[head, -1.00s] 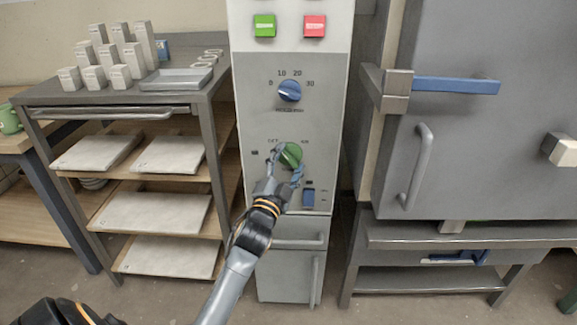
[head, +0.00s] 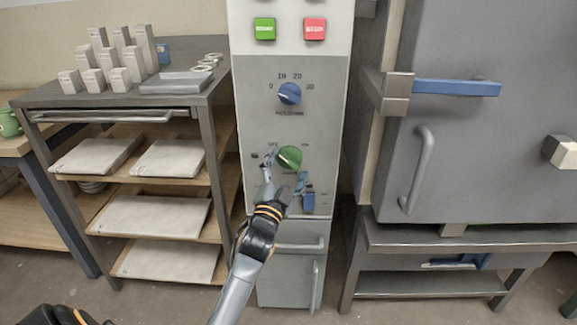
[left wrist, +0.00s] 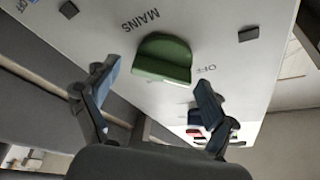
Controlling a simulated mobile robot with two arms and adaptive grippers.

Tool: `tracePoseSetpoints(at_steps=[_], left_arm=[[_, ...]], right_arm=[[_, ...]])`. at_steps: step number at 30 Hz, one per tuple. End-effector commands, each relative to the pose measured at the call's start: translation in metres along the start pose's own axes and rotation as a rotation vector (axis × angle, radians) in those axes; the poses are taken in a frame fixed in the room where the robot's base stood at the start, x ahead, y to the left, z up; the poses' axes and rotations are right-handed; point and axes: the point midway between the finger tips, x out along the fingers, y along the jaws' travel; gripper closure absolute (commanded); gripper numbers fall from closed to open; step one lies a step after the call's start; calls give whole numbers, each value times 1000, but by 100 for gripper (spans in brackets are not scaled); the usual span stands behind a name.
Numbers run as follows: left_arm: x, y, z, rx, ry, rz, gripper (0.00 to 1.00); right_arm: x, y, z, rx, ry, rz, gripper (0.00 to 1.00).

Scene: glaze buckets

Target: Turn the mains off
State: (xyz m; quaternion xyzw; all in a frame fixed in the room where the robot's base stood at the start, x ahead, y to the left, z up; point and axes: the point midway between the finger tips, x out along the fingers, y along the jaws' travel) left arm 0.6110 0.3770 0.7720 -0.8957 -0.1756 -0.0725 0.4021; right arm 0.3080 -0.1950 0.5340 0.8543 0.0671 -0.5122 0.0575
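The green mains knob (head: 290,158) is on the lower part of the grey control panel (head: 322,125), with OFF printed at its upper left and ON at its upper right in the head view. My left gripper (head: 286,168) is open in front of the panel, a finger on either side of the knob. In the left wrist view the knob (left wrist: 162,58) is ahead of the spread fingertips (left wrist: 160,80), with a gap visible between knob and fingers. My right gripper is not in view.
A blue timer knob (head: 289,93) and green and red buttons (head: 315,28) are higher on the panel. A blue switch (head: 308,200) is just below right of the gripper. A shelf rack (head: 215,140) stands left, a grey kiln door (head: 490,150) right.

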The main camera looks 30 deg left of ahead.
Motion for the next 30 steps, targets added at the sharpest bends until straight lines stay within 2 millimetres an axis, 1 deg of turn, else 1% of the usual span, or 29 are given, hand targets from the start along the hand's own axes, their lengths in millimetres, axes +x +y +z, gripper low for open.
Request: tracePoseSetpoints(at_steps=[8,11,14,21,24,27,30], left_arm=[[0,-1,-1,2,2,-2,13],[-6,0,0,2,2,-1,13],[-20,0,0,2,0,0,13],[-72,0,1,2,-3,1,13],[-91,0,0,2,-1,0,13],[-106,0,0,2,-1,0,13],[-115,0,0,1,-1,0,13]], right_arm=[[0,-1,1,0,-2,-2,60],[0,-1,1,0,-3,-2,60],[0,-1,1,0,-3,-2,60],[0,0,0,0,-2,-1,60],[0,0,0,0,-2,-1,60],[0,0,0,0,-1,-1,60],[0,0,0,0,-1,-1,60]])
